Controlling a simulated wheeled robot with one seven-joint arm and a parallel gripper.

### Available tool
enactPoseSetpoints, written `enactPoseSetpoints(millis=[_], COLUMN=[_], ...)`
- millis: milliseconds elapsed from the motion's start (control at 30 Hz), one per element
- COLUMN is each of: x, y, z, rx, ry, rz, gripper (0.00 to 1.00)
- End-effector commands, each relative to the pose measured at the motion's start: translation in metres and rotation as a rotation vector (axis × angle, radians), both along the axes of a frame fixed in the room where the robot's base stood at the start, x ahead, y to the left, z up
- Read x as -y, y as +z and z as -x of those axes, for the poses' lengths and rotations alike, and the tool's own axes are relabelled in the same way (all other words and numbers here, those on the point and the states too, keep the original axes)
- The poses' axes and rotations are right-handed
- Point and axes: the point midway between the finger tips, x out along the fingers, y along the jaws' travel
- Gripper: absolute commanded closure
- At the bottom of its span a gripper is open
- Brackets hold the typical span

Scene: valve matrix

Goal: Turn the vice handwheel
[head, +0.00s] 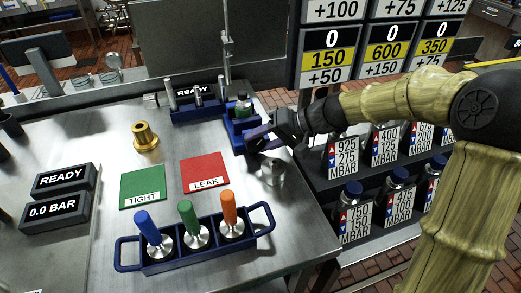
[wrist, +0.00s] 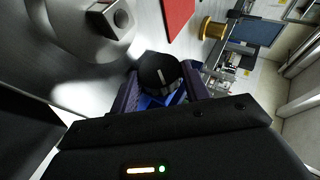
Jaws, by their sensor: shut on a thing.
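My gripper (head: 262,141) reaches in from the right at the vice's near side. In the wrist view my gripper (wrist: 163,92) has its two purple fingers on either side of a dark round handwheel (wrist: 158,72) with a short white mark on its face. The gripper is shut on this handwheel. Blue vice parts show between the fingers behind it. In the head view the handwheel is mostly hidden by my gripper.
A silver metal piece (head: 272,173) stands close to my gripper and also shows in the wrist view (wrist: 92,30). A red LEAK mat (head: 205,172), a green TIGHT mat (head: 143,187), a brass part (head: 145,136) and a blue rack (head: 190,259) of coloured-handled tools share the bench.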

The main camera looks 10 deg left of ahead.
Motion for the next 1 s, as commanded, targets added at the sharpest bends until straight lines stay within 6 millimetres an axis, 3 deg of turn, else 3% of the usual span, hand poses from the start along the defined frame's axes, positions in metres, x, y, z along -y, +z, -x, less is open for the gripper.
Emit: enactPoseSetpoints(millis=[33, 400, 967, 1000], x=[0.0024, 0.0033, 0.0029, 0.0029], y=[-0.0085, -0.0077, -0.006, -0.006], z=[-0.0021, -0.0023, -0.0022, -0.0022], rx=[-0.023, -0.138, -0.162, -0.162], ry=[-0.005, -0.003, -0.002, -0.002], rz=[-0.037, -0.225, -0.261, -0.26], gripper=[0.77, 0.77, 0.77, 0.5])
